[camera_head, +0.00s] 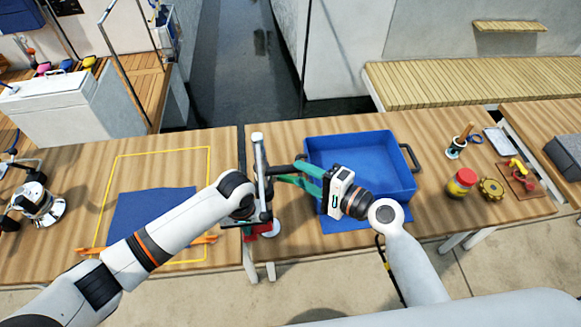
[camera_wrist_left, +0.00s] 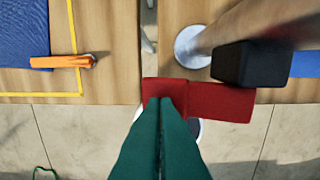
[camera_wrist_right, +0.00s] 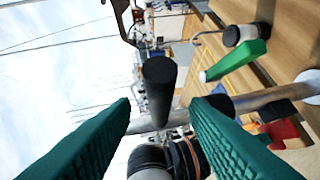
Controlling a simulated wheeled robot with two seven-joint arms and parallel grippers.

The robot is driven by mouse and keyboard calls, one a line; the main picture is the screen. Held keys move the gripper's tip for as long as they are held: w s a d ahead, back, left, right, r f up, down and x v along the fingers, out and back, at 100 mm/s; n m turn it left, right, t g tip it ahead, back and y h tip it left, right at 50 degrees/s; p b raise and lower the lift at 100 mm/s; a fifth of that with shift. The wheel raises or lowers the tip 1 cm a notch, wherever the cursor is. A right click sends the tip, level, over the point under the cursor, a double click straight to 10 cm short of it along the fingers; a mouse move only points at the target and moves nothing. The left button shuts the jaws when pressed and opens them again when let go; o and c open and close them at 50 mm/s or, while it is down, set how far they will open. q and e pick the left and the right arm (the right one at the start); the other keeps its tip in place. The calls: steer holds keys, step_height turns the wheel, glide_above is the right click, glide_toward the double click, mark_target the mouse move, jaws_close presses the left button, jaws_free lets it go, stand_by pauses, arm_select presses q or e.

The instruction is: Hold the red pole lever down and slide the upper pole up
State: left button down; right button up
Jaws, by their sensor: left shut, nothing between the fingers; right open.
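The grey metal pole (camera_head: 260,165) stands near the left edge of the right-hand table. The red lever (camera_head: 269,230) is low on the pole by the table's front edge; it also shows in the left wrist view (camera_wrist_left: 220,102). My left gripper (camera_wrist_left: 165,102) is shut and empty, its green fingertips at the lever's left part; contact is unclear. A black block (camera_wrist_left: 248,65) sits beside the lever. My right gripper (camera_head: 287,169) is open. A black cylindrical grip (camera_wrist_right: 158,88) on the pole assembly appears between its green fingers, which do not close on it.
A blue tray (camera_head: 408,184) stands just beyond my right gripper. A red-lidded jar (camera_head: 462,182) and small hardware are further right. The left-hand table holds a blue cloth (camera_head: 145,210) inside a yellow outline. A gap separates the tables.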

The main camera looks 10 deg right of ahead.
mark_target(295, 172)
steer(key=shift+x, duration=2.2)
steer(key=shift+c, duration=0.3)
jaws_close()
